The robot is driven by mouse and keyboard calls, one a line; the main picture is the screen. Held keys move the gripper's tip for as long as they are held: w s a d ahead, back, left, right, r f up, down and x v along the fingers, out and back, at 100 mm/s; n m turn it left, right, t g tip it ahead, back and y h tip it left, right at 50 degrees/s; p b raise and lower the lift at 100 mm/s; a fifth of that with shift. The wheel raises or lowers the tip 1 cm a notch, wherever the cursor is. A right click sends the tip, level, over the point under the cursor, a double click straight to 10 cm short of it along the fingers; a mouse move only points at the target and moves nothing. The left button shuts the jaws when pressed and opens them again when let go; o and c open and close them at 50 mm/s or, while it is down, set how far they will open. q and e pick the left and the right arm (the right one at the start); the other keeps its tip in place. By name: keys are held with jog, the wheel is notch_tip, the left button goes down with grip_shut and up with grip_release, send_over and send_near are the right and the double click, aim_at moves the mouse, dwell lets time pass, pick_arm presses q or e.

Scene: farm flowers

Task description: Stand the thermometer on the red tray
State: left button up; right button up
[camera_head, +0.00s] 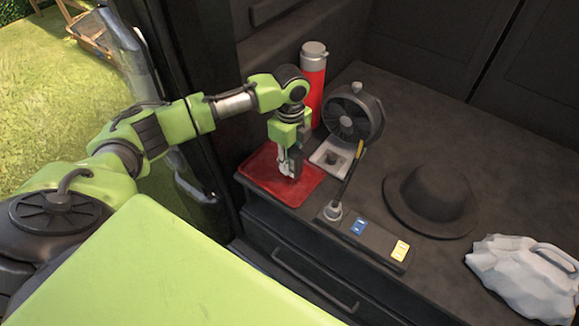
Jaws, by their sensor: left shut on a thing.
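The red tray (262,172) lies flat near the front left edge of the dark surface. My left gripper (290,172) points down over the tray's right part and is shut on a small, narrow thing, taken to be the thermometer. The fingers mostly hide it, so its outline and tilt are unclear. I cannot tell whether its lower end touches the tray. My right gripper is out of view.
Behind the tray stand a red bottle (313,82) with a grey cap and a round black fan (352,115). A pale square piece (331,158) sits right of the tray. A dark hat (433,198) and a white bag (525,275) lie further right.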

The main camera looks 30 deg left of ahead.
pick_arm(q)
jog(key=shift+w+a+f, duration=0.15)
jog(key=shift+f, duration=1.65)
jog(key=shift+f, duration=0.15)
jog(key=o, duration=1.2)
jog(key=shift+c, duration=0.2)
